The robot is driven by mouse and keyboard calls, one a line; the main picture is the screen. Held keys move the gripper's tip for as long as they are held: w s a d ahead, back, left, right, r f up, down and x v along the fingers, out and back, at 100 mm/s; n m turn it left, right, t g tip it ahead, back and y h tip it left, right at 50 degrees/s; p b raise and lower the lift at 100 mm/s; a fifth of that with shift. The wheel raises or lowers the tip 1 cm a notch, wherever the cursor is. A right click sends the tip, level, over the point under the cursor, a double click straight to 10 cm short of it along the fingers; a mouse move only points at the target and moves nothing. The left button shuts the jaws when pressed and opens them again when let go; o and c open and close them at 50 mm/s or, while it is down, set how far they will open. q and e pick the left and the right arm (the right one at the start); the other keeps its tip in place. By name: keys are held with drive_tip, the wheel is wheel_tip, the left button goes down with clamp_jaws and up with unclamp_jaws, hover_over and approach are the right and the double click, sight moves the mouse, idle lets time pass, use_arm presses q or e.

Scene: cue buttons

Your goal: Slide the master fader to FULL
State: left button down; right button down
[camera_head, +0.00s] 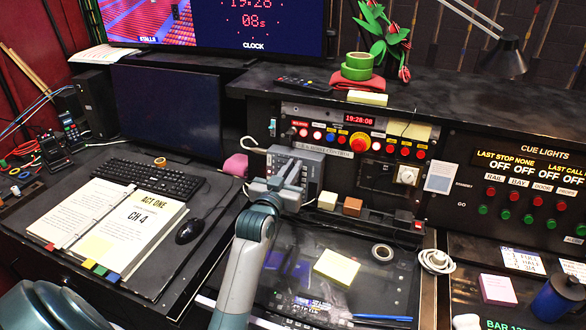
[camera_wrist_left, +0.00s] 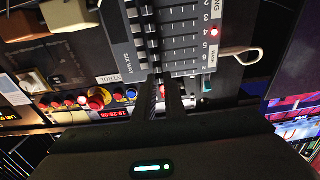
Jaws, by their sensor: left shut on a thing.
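The grey fader box (camera_head: 313,158) stands at the back of the desk, below the button panel. It fills the top middle of the wrist view (camera_wrist_left: 180,25), with slots, a number row and a lit red light. My left gripper (camera_head: 287,186) reaches its front face. In the wrist view the dark fingers (camera_wrist_left: 166,88) are close together at the edge of the box, shut on a small part that they hide. I take this to be the master fader's knob; its exact position along its slot cannot be made out. My right gripper is not in view.
A panel with a red knob (camera_head: 360,142) and several buttons stands behind the box. A cream block (camera_head: 327,200) and a brown block (camera_head: 352,207) sit just right of the gripper. A hook-shaped white handle (camera_head: 252,145) is left of the box. A mouse (camera_head: 190,231) lies nearer left.

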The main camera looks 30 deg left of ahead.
use_arm(q)
drive_tip(key=a, duration=0.2)
drive_tip(key=s+a, duration=0.1)
drive_tip(key=a, duration=0.3)
drive_tip(key=shift+s+p, duration=0.25)
drive_tip(key=shift+p, duration=0.15)
drive_tip(key=c, duration=1.8)
unclamp_jaws()
drive_tip(key=shift+a, duration=0.15)
drive_tip(key=shift+s, duration=0.2)
drive_tip(key=b+v, duration=0.4)
drive_tip(key=v, duration=1.3)
